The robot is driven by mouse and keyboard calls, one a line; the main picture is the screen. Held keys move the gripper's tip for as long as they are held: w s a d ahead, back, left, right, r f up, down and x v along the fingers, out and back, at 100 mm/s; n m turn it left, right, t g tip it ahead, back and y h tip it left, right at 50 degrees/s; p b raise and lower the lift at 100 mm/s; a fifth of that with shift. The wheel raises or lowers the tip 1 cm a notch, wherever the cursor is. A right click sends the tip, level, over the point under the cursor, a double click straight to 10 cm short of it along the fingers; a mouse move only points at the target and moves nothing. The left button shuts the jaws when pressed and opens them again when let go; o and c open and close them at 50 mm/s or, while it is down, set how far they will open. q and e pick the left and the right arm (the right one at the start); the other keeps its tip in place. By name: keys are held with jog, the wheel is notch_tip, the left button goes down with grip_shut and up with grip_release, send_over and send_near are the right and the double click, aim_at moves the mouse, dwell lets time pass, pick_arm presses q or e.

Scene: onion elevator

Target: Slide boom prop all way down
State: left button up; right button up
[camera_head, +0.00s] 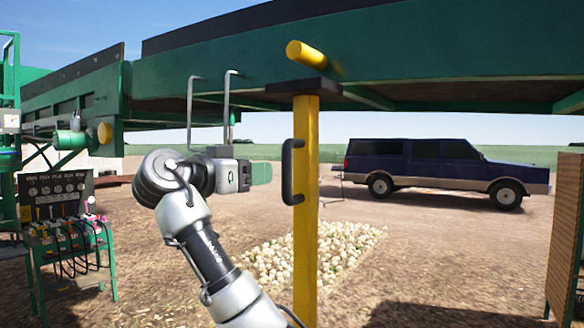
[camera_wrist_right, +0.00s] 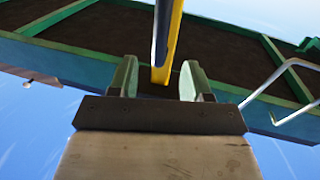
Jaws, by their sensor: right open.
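The boom prop (camera_head: 306,200) is a yellow upright post with a black pad (camera_head: 303,87) on top, just under the green boom (camera_head: 400,65). A black handle (camera_head: 290,170) sits on its left side. My right gripper (camera_head: 262,173) is open and empty, a short way left of the handle, its fingers pointing toward it. In the right wrist view, both green fingers (camera_wrist_right: 160,80) are spread, and the yellow post (camera_wrist_right: 175,40) with a dark strip along it shows beyond the gap between them. The foot of the post is out of view. My left gripper is not in view.
A yellow round bar (camera_head: 305,53) sticks out from the boom above the pad. Grey wire brackets (camera_head: 228,105) hang left of the post. A control panel with levers (camera_head: 60,205) stands at left. An onion pile (camera_head: 345,245) lies behind the post; a blue vehicle (camera_head: 440,165) stands farther back.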

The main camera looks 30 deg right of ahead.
aim_at(283, 170)
jog(key=d+p, duration=0.1)
jog(key=d, duration=0.2)
jog(key=w+d+p, duration=0.1)
jog(key=d+p, duration=0.1)
jog(key=d, duration=0.2)
jog(key=w+d+p, duration=0.1)
jog(key=d+p, duration=0.1)
jog(key=d, duration=0.1)
jog(key=shift+d, duration=0.2)
jog(key=shift+w+f, duration=0.1)
grip_shut()
